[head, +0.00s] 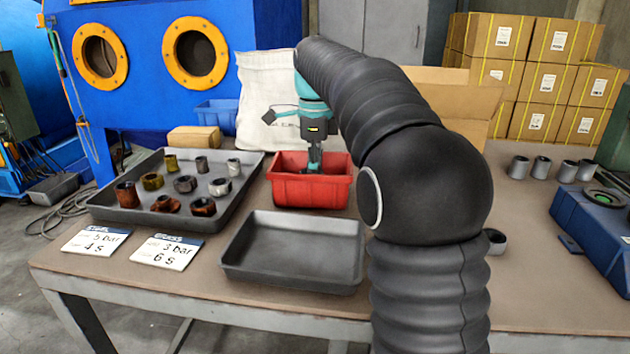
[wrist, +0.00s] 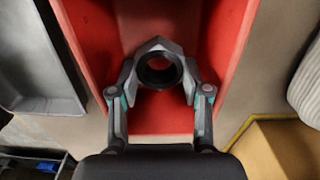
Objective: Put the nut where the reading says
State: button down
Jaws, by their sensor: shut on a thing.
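My gripper (head: 314,166) points down over the red bin (head: 312,194), its fingers reaching to the bin's opening. In the wrist view my gripper (wrist: 160,84) is shut on a grey metal nut (wrist: 160,47) with a dark round hole. The red bin (wrist: 150,120) lies below the nut; I cannot tell whether they touch. In the head view the held nut is hidden. A dark tray (head: 135,212) at left holds several nuts, some rusty or brassy, some grey.
An empty grey tray (head: 290,262) sits in front of the red bin. A white sack (head: 270,95) and a blue bin (head: 216,113) stand behind. Grey cylinders (head: 542,167) and a blue case (head: 598,230) are at right. My arm hides the table's middle right.

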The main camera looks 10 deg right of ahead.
jog(key=shift+f, duration=1.2)
jog(key=shift+f, duration=0.4)
jog(key=c, duration=0.8)
grip_release()
jog(key=shift+r, duration=0.1)
notch_tip(320, 180, up, 13)
jog(key=p, duration=0.1)
jog(key=shift+f, duration=0.2)
